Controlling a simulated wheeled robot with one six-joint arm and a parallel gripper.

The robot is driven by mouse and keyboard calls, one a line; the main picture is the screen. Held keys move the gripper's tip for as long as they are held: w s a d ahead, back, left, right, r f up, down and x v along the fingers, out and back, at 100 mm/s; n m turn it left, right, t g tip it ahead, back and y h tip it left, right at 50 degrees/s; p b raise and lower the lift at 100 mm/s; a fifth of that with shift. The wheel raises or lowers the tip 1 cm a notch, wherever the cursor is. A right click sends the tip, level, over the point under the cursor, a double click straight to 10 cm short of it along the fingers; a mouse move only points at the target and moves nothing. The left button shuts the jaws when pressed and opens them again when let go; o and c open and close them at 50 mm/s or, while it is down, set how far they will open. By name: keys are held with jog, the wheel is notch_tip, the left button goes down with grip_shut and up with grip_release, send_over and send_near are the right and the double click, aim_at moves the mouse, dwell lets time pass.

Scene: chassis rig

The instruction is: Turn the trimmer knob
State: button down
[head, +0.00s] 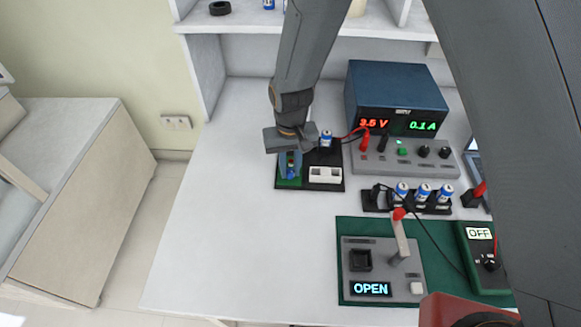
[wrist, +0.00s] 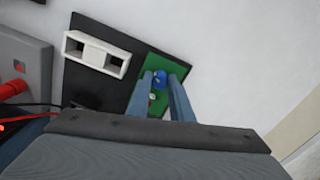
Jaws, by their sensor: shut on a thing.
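The trimmer knob (wrist: 159,80) is a small blue piece on a green circuit board (wrist: 165,62). The board sits at one end of a black base plate (wrist: 90,91). My gripper (wrist: 160,78) reaches down over the board, with a finger on each side of the knob, shut on it. In the head view my gripper (head: 290,170) is above the left part of the same plate, and its fingers hide much of the green board (head: 287,183). The knob's pointer or marking is too small to make out.
A white block (head: 325,175) is on the plate beside the board, with a blue-and-white cell (head: 326,139) behind. A power supply (head: 397,98) reads 3.5 V and 0.1 A. A test fixture (head: 382,270) shows OPEN; a meter (head: 482,255) shows OFF. The bench's left side (head: 215,220) is clear.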

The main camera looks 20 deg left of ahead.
aim_at(291, 170)
jog(key=shift+n, duration=1.1)
jog(key=c, duration=1.6)
grip_release()
jog(key=shift+o, duration=0.2)
jog(key=shift+r+b, duration=1)
jog(key=shift+r, duration=2.95)
jog(key=shift+w, duration=0.1)
